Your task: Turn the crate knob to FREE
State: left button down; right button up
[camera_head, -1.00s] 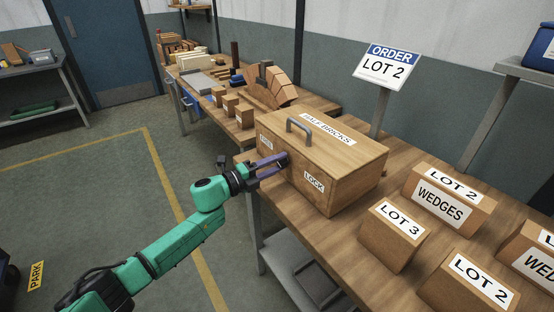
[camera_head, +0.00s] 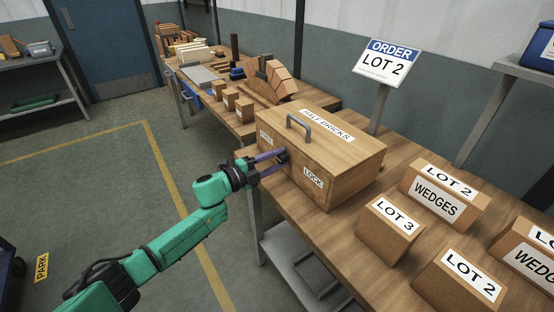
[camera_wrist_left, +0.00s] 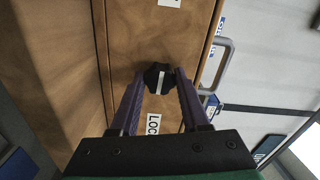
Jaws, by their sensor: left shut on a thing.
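The wooden crate (camera_head: 345,160), labelled "HALF BRICKS", stands on the bench with a grey handle on its lid. Its black knob (camera_head: 283,155) is on the front face, between a "LOCK" label (camera_head: 313,177) on the right and a partly hidden label (camera_head: 266,138) on the left. My left gripper (camera_head: 281,158) is at the front face, its purple fingers shut on the knob. In the left wrist view the knob (camera_wrist_left: 158,78) sits between the fingertips. Its white mark lies roughly along the line toward the "LOCK" label (camera_wrist_left: 153,124); I cannot tell which end points.
Small blocks (camera_head: 244,110) and a brick arch stand on the far bench.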

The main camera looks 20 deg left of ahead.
pick_arm(q)
jog(key=shift+c, duration=1.9)
grip_release()
jog(key=b+v, duration=0.2)
jog(key=v, duration=1.2)
jog(key=shift+s+a, duration=0.2)
jog(key=shift+s, duration=0.05)
